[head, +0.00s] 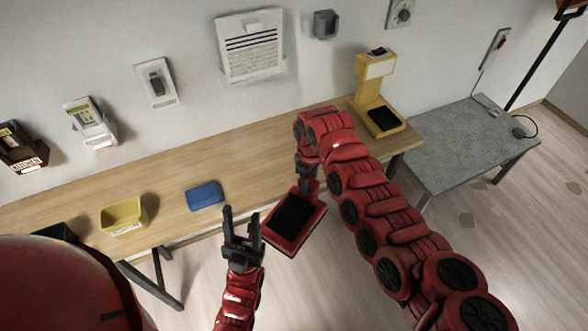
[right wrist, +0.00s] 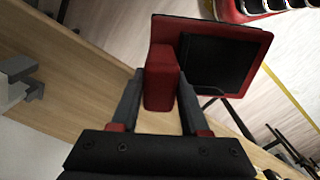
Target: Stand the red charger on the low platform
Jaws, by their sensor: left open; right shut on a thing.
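The red charger (head: 278,239) has a red post and a square base with a black pad. My right gripper (head: 308,180) is shut on its post and holds it in the air in front of the wooden table, base outward and tilted. In the right wrist view the red post (right wrist: 161,72) sits between the two fingers of the right gripper (right wrist: 158,95), with the base beyond. My left gripper (head: 241,222) is open and empty, just left of the charger. The low platform (head: 455,150) is a grey ribbed table at the right, with a bare middle.
A yellow charger (head: 378,117) stands at the right end of the wooden table (head: 165,190). A blue block (head: 204,195) and a yellow bin (head: 123,217) are on that table. A cable and small dark items lie at the platform's back and right edges.

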